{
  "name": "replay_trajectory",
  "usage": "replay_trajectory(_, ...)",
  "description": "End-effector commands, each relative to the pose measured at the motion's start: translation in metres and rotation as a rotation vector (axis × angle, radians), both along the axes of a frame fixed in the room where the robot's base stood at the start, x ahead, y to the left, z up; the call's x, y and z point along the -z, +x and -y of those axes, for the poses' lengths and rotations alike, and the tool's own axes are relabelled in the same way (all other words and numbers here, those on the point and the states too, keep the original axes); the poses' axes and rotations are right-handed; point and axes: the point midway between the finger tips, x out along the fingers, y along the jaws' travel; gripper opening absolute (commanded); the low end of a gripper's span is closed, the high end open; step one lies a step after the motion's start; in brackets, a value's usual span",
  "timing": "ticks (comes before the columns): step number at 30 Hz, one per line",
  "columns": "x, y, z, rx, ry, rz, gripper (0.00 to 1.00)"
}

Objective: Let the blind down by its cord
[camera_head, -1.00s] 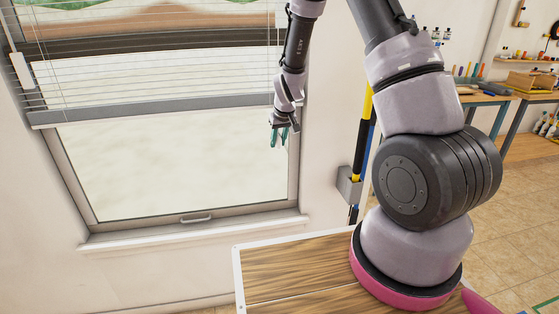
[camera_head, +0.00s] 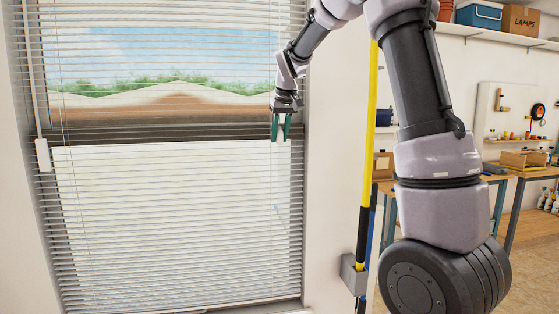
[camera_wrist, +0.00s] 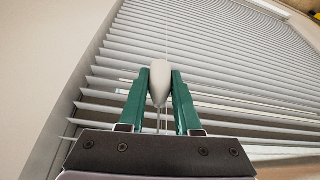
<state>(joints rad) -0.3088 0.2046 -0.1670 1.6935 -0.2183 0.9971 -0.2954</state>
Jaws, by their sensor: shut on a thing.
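The white slatted blind (camera_head: 180,220) hangs over the window in the head view, its slats spread down to near the bottom of the picture. Its lower end is partly cut off by the picture's edge. My gripper (camera_head: 281,128), with green fingers, is in front of the blind's right side, level with the window's dark middle rail. In the wrist view, my gripper (camera_wrist: 159,88) is shut on a pale teardrop-shaped cord pull (camera_wrist: 160,82). A thin cord runs up from the pull in front of the blind (camera_wrist: 230,50).
A white handle (camera_head: 43,155) hangs on a rod at the blind's left. A yellow and black pole (camera_head: 368,140) stands in a grey wall holder (camera_head: 353,273) right of the window. Workbenches (camera_head: 520,175) and a loaded shelf (camera_head: 490,33) are farther right.

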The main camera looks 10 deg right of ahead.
Motion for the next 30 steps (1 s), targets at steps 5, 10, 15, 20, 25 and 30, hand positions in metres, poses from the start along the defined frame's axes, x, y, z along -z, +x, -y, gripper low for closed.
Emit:
replay_trajectory(5, -0.029, 0.001, 0.000, 0.001, 0.000, 0.003, 0.00)
replay_trajectory(10, -0.041, 0.001, 0.000, 0.000, 0.000, 0.001, 0.00)
replay_trajectory(15, -0.045, 0.001, 0.000, -0.001, -0.001, 0.003, 0.00)
replay_trajectory(20, -0.046, 0.001, 0.000, -0.001, 0.000, 0.007, 0.00)
replay_trajectory(25, -0.047, 0.001, 0.000, -0.001, 0.000, 0.008, 0.62)
replay_trajectory(30, -0.045, 0.001, 0.000, -0.001, 0.000, 0.004, 0.62)
